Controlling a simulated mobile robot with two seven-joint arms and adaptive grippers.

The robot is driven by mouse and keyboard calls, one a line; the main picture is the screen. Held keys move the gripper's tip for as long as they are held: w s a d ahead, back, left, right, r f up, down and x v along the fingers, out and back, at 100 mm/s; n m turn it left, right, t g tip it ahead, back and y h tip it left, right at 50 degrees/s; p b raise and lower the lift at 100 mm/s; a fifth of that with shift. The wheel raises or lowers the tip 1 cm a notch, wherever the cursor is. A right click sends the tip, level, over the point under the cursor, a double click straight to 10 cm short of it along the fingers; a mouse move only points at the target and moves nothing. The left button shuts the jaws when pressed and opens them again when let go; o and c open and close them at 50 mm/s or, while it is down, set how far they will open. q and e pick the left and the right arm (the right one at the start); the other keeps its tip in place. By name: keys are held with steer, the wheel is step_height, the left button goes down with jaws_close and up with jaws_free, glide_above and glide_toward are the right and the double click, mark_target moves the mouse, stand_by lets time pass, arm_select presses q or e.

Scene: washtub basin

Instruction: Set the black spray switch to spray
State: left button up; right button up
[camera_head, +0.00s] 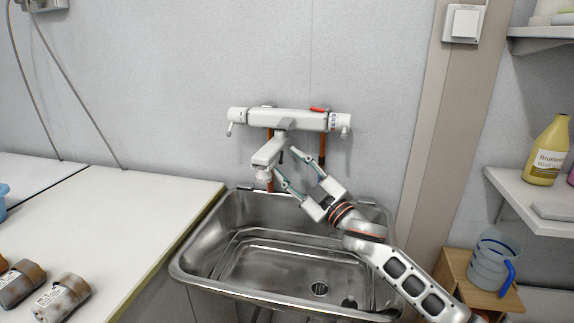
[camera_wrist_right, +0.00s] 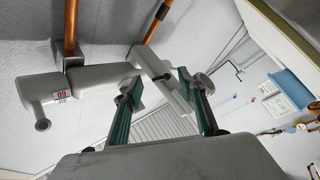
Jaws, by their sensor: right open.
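The white wall faucet (camera_head: 285,120) has a bar body with a red mark and a spout (camera_head: 268,152) that slopes down to a spray head (camera_head: 263,175). I cannot make out the black spray switch in either view. My right gripper (camera_head: 285,160) is open, its two fingers reaching up and left beside the spout, with nothing held. In the right wrist view, the pale spout (camera_wrist_right: 160,78) shows beyond and between the teal-sided fingers (camera_wrist_right: 160,85); whether they touch it I cannot tell. My left gripper is not in view.
The steel basin (camera_head: 215,235) lies below the faucet. At right are a shelf (camera_head: 525,190) with a yellow bottle (camera_head: 548,150) and a clear jug (camera_head: 490,262) on a wooden stand.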

steer(key=shift+w+a+r, duration=0.2)
steer(key=shift+w+a, duration=0.15)
steer(key=shift+w, duration=0.2)
